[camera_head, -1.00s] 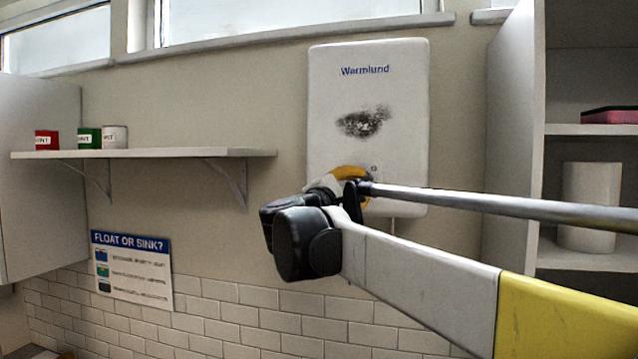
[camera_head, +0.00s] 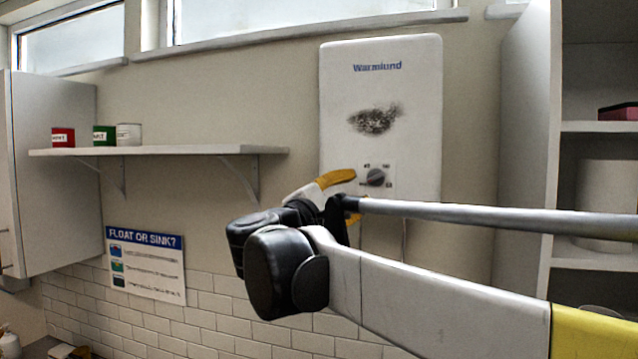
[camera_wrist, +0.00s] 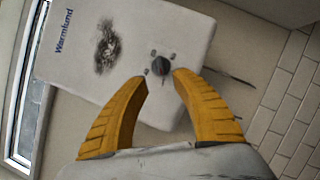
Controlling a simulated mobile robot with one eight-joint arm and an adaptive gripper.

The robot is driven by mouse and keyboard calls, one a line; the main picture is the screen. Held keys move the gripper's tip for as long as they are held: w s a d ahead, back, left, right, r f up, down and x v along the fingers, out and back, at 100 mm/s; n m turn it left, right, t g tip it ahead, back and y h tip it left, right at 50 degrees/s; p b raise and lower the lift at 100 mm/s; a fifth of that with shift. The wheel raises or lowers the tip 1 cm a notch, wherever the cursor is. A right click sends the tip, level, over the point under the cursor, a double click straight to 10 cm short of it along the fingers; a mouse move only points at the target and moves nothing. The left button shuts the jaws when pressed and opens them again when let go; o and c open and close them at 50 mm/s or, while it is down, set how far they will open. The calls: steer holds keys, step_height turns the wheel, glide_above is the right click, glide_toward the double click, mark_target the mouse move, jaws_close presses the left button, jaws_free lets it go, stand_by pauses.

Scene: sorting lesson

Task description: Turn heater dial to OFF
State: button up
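The heater (camera_head: 345,110) is a white box marked Warmlund on the wall, with a dark sooty patch on its front. Its round grey dial (camera_head: 376,177) sits low on the front, with small markings around it too fine to read. In the wrist view the dial (camera_wrist: 160,65) shows beyond the gap between the fingertips, and nothing is between them. My gripper (camera_wrist: 160,77) has yellow fingers spread apart, pointing at the heater. In the head view one yellow finger shows left of the dial, and the rest of the gripper is mostly hidden by my arm.
A wall shelf (camera_head: 200,150) at left holds a red tin (camera_head: 63,137), a green tin (camera_head: 104,135) and a white tin (camera_head: 129,134). A cabinet (camera_head: 525,150) stands right of the heater. A "Float or sink?" poster (camera_head: 148,264) hangs below the shelf.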

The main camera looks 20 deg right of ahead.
steer(key=shift+v, duration=1.7)
steer(key=shift+f, duration=0.1)
